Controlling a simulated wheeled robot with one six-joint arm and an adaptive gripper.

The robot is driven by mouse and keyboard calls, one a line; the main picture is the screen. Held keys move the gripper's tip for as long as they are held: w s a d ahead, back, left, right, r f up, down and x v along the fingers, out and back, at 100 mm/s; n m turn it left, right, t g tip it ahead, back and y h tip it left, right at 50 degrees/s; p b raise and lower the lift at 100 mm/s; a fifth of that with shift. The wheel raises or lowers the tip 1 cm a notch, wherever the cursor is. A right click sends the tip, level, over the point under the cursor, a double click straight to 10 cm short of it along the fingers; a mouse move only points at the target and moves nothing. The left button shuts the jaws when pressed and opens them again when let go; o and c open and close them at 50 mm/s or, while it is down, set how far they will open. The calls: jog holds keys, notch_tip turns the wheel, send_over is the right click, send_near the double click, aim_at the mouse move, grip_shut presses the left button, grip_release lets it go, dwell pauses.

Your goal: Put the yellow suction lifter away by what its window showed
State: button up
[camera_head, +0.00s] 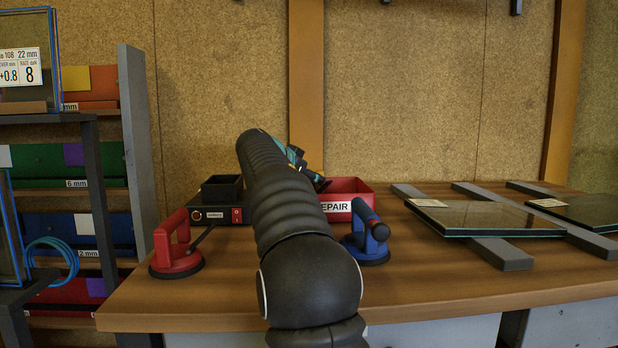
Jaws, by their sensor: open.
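I cannot make out the yellow suction lifter; my dark arm covers the middle of the bench. My gripper (318,181) shows only in part past the right side of my arm, close to the red bin marked "REPAIR" (352,187). It is open, and I see nothing held in it. A red suction lifter (175,252) stands on the wooden bench (420,285) left of my arm. A blue suction lifter (367,240) stands just right of my arm. No lifter's window can be read from here.
A black unit with a red switch (236,215) carries a dark open box (221,188) behind the red lifter. Glass panes (485,218) lie on grey bars at the right. A rack with labelled coloured bins (65,165) stands at the left. The bench front is clear.

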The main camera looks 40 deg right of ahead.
jog(key=shift+r, duration=0.2)
jog(key=v, duration=1.2)
